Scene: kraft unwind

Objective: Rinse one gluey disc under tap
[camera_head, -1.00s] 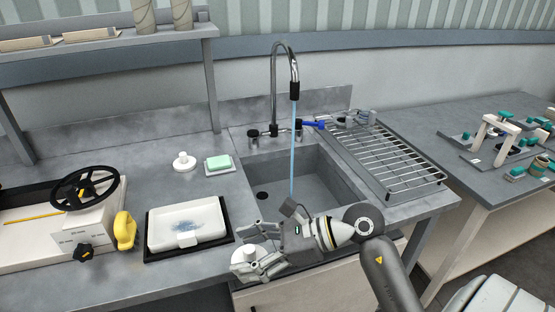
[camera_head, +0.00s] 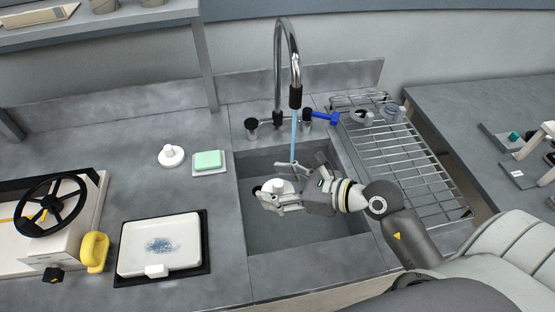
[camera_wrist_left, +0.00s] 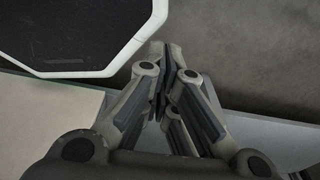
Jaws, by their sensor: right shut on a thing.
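My right gripper (camera_head: 285,190) is shut on a white disc with a knob (camera_head: 277,186) and holds it over the sink basin (camera_head: 262,232). The curved chrome tap (camera_head: 279,70) runs a thin blue stream of water (camera_head: 294,135). The stream ends at the gripper's upper side, just right of the disc; I cannot tell whether it touches the disc. Glue on the disc is too small to make out. A second white knobbed disc (camera_head: 171,156) sits on the counter left of the sink. My left gripper (camera_wrist_left: 164,78) shows only in its wrist view, fingers together and empty.
A green block on a dish (camera_head: 208,161) and a white tray with a blue smear (camera_head: 184,226) lie left of the sink. A wire rack (camera_head: 410,160) with small items at its back stands right. A handwheel device (camera_head: 52,215) is far left.

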